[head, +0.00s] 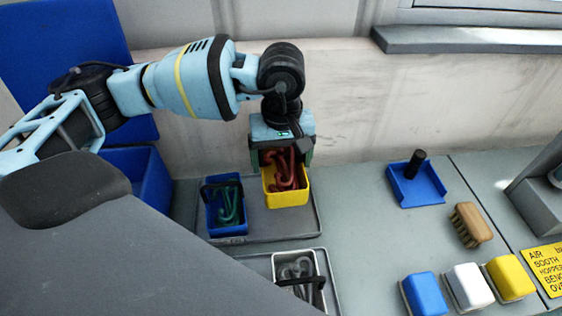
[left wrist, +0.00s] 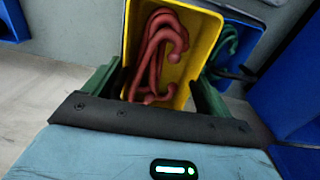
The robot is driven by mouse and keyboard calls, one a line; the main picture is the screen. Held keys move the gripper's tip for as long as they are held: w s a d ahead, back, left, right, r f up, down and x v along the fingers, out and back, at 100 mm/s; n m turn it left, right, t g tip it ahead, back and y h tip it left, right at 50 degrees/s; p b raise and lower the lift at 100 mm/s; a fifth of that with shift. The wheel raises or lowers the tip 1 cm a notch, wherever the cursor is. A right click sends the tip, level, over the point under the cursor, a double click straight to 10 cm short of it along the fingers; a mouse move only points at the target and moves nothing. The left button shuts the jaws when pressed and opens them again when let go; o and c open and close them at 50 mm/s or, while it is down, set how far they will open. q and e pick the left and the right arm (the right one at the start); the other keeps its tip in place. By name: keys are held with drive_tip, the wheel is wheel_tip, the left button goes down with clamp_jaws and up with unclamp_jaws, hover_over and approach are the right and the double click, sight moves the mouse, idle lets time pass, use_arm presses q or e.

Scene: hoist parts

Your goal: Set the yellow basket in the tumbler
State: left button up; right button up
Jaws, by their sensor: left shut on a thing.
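The yellow basket (head: 287,200) holds red hooks (head: 284,172) and is at the back right of a grey tray (head: 262,226). My left gripper (head: 282,155) is above it, pointing down, and shut on it. I cannot tell if the basket rests on the tray or hangs just above. In the left wrist view the yellow basket (left wrist: 194,50) is between the green fingers (left wrist: 155,95), with the red hooks inside. The tumbler cannot be made out for sure; a grey machine (head: 540,203) is cut off at the right edge. My right gripper is not in view.
A blue basket (head: 226,216) with green hooks stands close left of the yellow one. A pale basket (head: 296,268) with grey hooks is in front. Right are a blue dustpan (head: 416,184), a brush (head: 470,224) and blue, white and yellow blocks. The bench middle is clear.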

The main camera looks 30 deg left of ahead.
sight(265, 188)
use_arm(q)
drive_tip(key=s+f+m, duration=0.1)
drive_tip(key=s+m, duration=0.3)
drive_tip(key=m, duration=0.1)
drive_tip(key=s+f+m, duration=0.1)
drive_tip(key=s+m, duration=0.1)
drive_tip(key=s, duration=0.1)
drive_tip(key=shift+s+d+f+m, duration=0.1)
drive_tip(key=shift+d+f+m, duration=0.15)
drive_tip(key=shift+f+m, duration=0.15)
drive_tip(key=shift+s, duration=0.1)
